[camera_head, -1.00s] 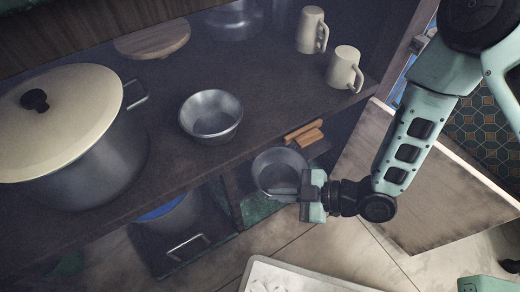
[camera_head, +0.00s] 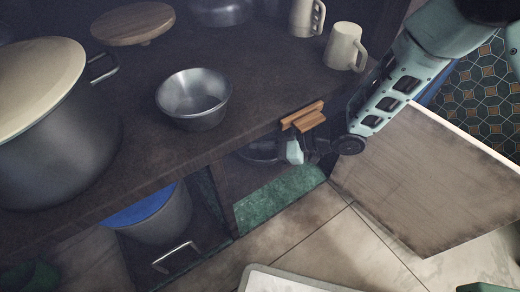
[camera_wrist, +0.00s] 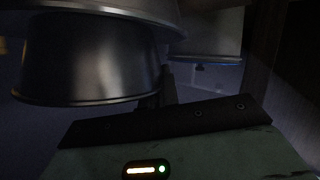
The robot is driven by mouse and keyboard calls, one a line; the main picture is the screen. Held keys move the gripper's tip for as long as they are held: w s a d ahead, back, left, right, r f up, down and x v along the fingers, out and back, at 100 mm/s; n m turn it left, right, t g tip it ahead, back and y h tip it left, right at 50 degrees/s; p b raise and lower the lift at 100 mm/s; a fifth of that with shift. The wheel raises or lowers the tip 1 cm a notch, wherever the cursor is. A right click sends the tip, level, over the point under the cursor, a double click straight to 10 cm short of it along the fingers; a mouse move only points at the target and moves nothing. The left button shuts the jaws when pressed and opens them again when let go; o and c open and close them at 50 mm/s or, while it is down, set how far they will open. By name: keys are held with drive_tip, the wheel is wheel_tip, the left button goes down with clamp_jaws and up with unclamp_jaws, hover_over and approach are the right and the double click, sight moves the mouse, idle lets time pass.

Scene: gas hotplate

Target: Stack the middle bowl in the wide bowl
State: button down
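A metal bowl, which I take to be the middle bowl, is at my gripper (camera_head: 283,153) inside the compartment under the counter. In the head view only its dim rim (camera_head: 258,151) shows. In the wrist view its shiny wall (camera_wrist: 90,60) fills the left, with a dark finger at its edge; my gripper appears shut on it. A broader dark rim (camera_wrist: 60,7) runs along the top of the wrist view; it may be the wide bowl, but I cannot tell whether the two touch. A smaller metal bowl (camera_head: 194,98) stands upright on the counter.
A lidded pot (camera_head: 50,130) stands at the left of the counter. Two mugs (camera_head: 344,46), a round board (camera_head: 133,23) and another metal vessel (camera_head: 220,10) are at the back. A wooden handle piece (camera_head: 303,117) sits at the counter edge above my gripper. An open door (camera_head: 440,180) is at right.

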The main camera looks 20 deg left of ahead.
drive_tip(key=shift+f, duration=0.65)
drive_tip(key=shift+f+b, duration=0.3)
drive_tip(key=shift+f, duration=0.15)
drive_tip(key=shift+f, duration=0.2)
drive_tip(key=c, duration=1.6)
unclamp_jaws()
drive_tip(key=shift+c, duration=0.2)
